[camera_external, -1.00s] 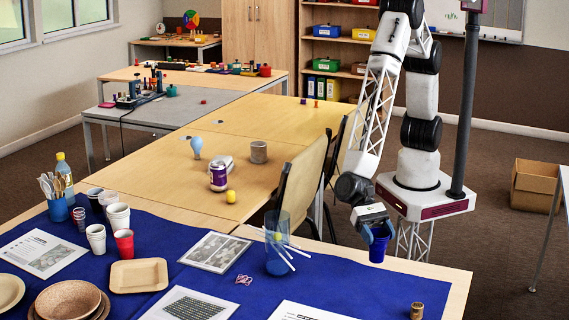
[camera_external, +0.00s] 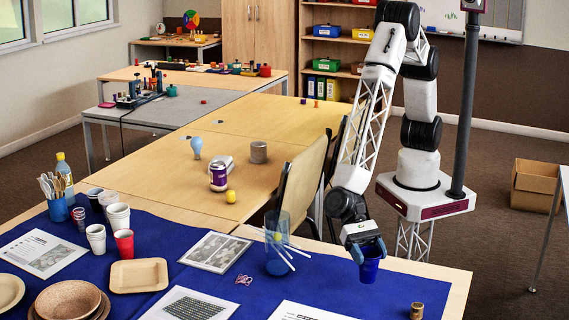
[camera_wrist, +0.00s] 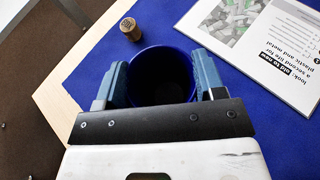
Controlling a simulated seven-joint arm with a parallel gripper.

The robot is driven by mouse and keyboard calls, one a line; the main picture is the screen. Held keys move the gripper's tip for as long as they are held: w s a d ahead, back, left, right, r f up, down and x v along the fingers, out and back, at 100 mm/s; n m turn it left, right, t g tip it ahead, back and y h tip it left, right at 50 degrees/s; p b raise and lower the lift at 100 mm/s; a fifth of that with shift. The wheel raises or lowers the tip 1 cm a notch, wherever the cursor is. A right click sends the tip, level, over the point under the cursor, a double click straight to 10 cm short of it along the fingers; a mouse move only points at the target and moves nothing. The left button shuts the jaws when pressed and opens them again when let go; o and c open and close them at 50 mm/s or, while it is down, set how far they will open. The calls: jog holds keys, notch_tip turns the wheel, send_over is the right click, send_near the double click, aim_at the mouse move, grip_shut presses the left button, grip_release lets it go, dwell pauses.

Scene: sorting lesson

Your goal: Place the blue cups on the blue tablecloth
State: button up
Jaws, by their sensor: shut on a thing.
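My gripper (camera_external: 367,252) is shut on a dark blue cup (camera_external: 369,271), held upright near the right end of the blue tablecloth (camera_external: 335,284). In the wrist view the gripper's fingers (camera_wrist: 161,82) clasp both sides of the cup (camera_wrist: 161,53), which looks empty. The cloth (camera_wrist: 110,45) shows beyond it. I cannot tell whether the cup's base touches the cloth. A translucent blue cup (camera_external: 278,258) with white straws stands on the cloth to the left. A blue cup (camera_external: 58,210) with wooden utensils stands at the cloth's far left.
A small brown cylinder (camera_external: 417,311) stands near the table's right end. A printed sheet (camera_external: 300,312) lies at the front. White cups (camera_external: 96,238), a red cup (camera_external: 124,243), a tan plate (camera_external: 138,273) and bowls are to the left. A chair (camera_external: 300,182) stands behind the table.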

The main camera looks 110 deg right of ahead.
jog(key=w+a, duration=0.4)
jog(key=shift+w+a+f, duration=0.15)
jog(key=shift+a+f, duration=0.15)
jog(key=shift+f, duration=1.75)
jog(key=shift+f, duration=0.15)
jog(key=o, duration=0.9)
jog(key=shift+v, duration=0.85)
jog(key=v, duration=1)
jog(key=shift+d, duration=0.15)
